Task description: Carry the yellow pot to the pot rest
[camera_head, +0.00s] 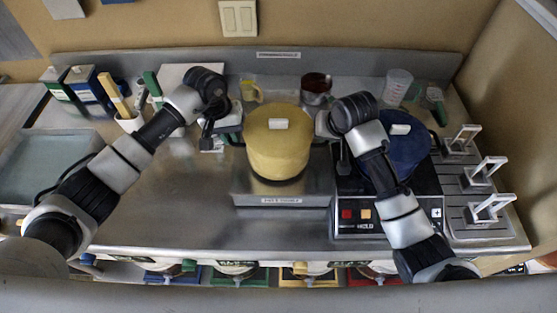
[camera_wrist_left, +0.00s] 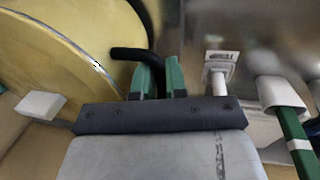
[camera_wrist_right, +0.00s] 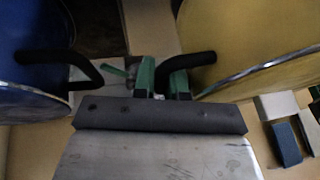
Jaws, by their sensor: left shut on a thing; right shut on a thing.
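The yellow pot (camera_head: 278,150), with a pale lid knob, is at the centre in the head view, upright over the grey steel block with a front label (camera_head: 240,192), which looks like the pot rest. I cannot tell whether the pot touches it. My left gripper (camera_wrist_left: 160,78) is shut on the pot's black left handle (camera_wrist_left: 132,54). My right gripper (camera_wrist_right: 163,78) is shut on its black right handle (camera_wrist_right: 198,60). The pot's yellow side also shows in the left wrist view (camera_wrist_left: 60,50) and the right wrist view (camera_wrist_right: 250,45).
A blue pot (camera_head: 408,155) stands on the black hot plate (camera_head: 388,228) reading HOLD, close beside my right arm. A rack with upright handles (camera_head: 482,172) is at right. The counter's left middle (camera_head: 185,205) is clear.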

